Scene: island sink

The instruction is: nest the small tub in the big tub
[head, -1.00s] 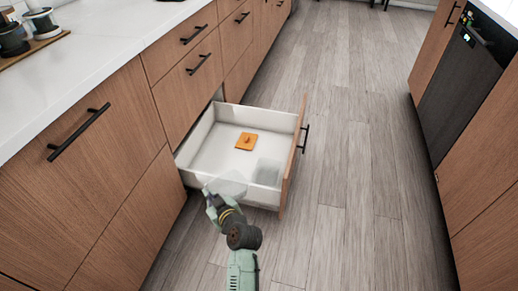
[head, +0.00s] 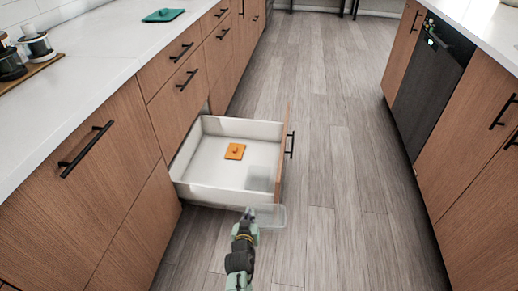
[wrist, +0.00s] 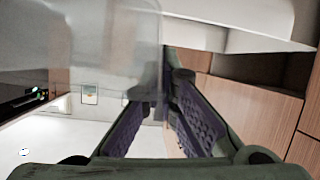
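My gripper (head: 248,213) is shut on the wall of a clear tub, which I take to be the small tub (head: 271,216). It holds the tub in the air, at the near side of the open drawer (head: 212,193), by its front corner. In the wrist view the held tub (wrist: 95,50) fills the upper left, its edge between the fingers (wrist: 160,105). Another clear tub, apparently the big tub (head: 262,177), stands in the drawer's near right corner against the front panel. The two tubs are apart.
An orange lid (head: 235,151) lies on the drawer floor toward the back. A teal lid (head: 163,15) lies on the counter (head: 85,75). The floor (head: 340,190) right of the drawer is clear.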

